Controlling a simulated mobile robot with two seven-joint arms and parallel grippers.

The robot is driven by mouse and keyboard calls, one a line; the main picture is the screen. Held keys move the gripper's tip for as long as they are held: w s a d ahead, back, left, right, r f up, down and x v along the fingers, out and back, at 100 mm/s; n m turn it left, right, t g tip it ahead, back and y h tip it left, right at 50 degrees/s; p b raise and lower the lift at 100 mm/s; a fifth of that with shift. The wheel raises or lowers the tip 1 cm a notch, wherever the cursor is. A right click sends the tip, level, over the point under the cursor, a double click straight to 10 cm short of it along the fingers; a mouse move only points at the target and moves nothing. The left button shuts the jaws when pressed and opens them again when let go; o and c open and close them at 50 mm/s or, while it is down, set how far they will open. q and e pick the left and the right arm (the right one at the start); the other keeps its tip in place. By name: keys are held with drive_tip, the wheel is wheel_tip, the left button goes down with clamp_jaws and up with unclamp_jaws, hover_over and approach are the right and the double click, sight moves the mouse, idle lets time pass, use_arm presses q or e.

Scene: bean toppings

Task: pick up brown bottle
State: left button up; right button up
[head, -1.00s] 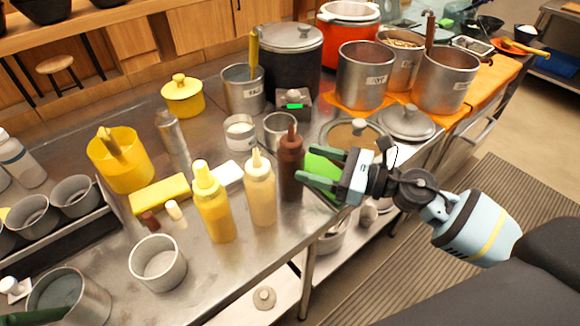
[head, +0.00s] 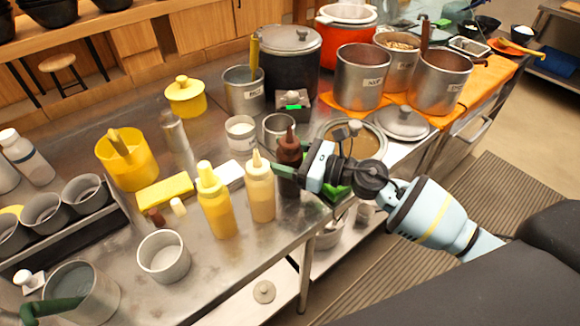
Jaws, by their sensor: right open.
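The brown bottle (head: 289,151) stands upright on the steel counter, to the right of the cream bottle (head: 261,192) and the yellow bottle (head: 215,205). My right gripper (head: 291,168) is open and reaches it from the right. One green finger lies across the front of the bottle's body; the other finger is mostly hidden, and I cannot tell whether either one touches. The bottle's lower part is partly covered by the finger. A dark green finger of my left gripper (head: 48,309) shows at the lower left corner, over a metal pot; its jaws are cut off.
A bright green item (head: 337,192) shows below my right gripper. A grey cup (head: 163,257) and yellow block (head: 165,191) stand left. The counter's front edge is close.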

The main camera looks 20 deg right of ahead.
sight(282, 138)
drive_tip(key=c, duration=0.5)
wheel_tip(282, 138, up, 9)
drive_tip(key=p, duration=0.3)
drive_tip(key=shift+r+p, duration=0.4)
drive_tip(key=shift+r, duration=0.25)
use_arm(q)
drive_tip(key=shift+t, duration=0.5)
drive_tip(key=w+r, duration=0.2)
drive_tip(key=r, duration=0.1)
drive_tip(key=w+r, duration=0.1)
drive_tip(key=shift+w+a+r, duration=0.2)
drive_tip(key=shift+a+r, duration=0.15)
drive_tip(key=shift+r, duration=0.05)
use_arm(e)
drive_tip(key=shift+o, duration=0.4)
drive_tip(key=shift+f, duration=0.1)
use_arm(q)
drive_tip(key=shift+w+d+r, duration=0.2)
drive_tip(key=shift+r, duration=0.05)
use_arm(e)
drive_tip(key=shift+s, duration=0.1)
